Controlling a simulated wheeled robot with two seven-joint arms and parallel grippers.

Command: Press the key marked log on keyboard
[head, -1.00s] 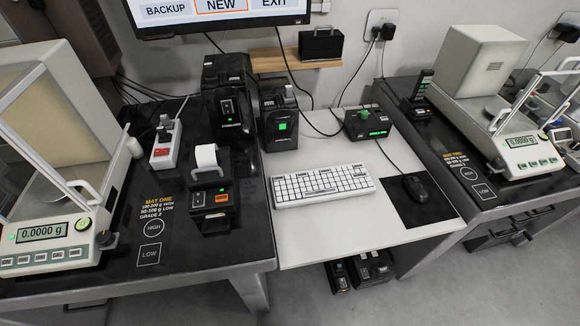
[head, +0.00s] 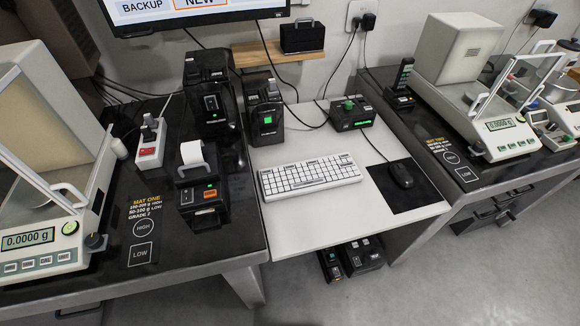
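The white keyboard (head: 310,174) lies on the white desk section (head: 330,219) between two dark tables. Its keys are light with dark outlines, and several wider keys sit along its back row. The lettering is too small to read, so I cannot tell which key is marked log. Nothing touches the keyboard. Neither of my grippers is in view.
A black mouse (head: 401,175) lies on a dark mat right of the keyboard. Black boxes with green lights (head: 266,119) (head: 352,115) stand behind it. A label printer (head: 201,193) is to its left. Balances (head: 38,239) (head: 505,131) stand on both dark tables. The desk's front is clear.

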